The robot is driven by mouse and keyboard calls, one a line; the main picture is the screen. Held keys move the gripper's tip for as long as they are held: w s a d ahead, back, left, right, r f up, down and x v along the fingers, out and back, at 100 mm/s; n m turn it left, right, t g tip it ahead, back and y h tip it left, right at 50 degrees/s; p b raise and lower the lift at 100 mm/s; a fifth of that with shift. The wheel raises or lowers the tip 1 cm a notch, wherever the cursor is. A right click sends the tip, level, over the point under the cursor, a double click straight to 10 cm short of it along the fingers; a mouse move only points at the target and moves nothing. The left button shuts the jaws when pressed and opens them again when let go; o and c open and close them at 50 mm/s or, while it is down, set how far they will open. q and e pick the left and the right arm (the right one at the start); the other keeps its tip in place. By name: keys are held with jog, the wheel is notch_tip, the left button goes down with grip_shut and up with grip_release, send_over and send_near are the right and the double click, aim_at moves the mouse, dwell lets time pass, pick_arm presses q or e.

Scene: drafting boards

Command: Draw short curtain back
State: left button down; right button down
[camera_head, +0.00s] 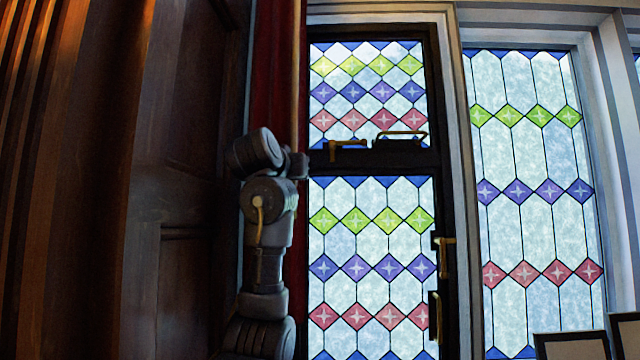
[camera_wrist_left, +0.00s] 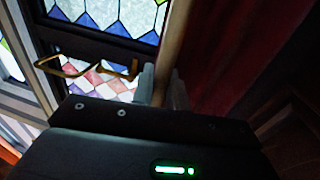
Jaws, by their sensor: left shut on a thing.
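The short curtain is dark red cloth (camera_head: 270,75) hanging at the left edge of the stained-glass window. It also shows in the left wrist view (camera_wrist_left: 225,50) at the upper right. A slim pale rod (camera_head: 300,70) hangs upright along the curtain's window-side edge, and it crosses the top of the left wrist view (camera_wrist_left: 175,40). My left gripper (camera_head: 299,165) is raised at the rod. In the wrist view its two grey fingers (camera_wrist_left: 161,88) are shut on the rod. The curtain's lower part is largely hidden behind my left arm. My right gripper is not in view.
A black-framed leaded window (camera_head: 433,100) with brass handles (camera_head: 348,144) stands just right of the rod. A second leaded window (camera_head: 545,150) is farther right. Dark wood panelling (camera_head: 180,130) fills the left side. Dark-framed boards (camera_head: 572,346) stand at the lower right.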

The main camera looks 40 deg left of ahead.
pick_arm(q)
jog(key=shift+s+a, duration=0.1)
jog(key=shift+a, duration=0.05)
jog(key=c, duration=1.5)
grip_release()
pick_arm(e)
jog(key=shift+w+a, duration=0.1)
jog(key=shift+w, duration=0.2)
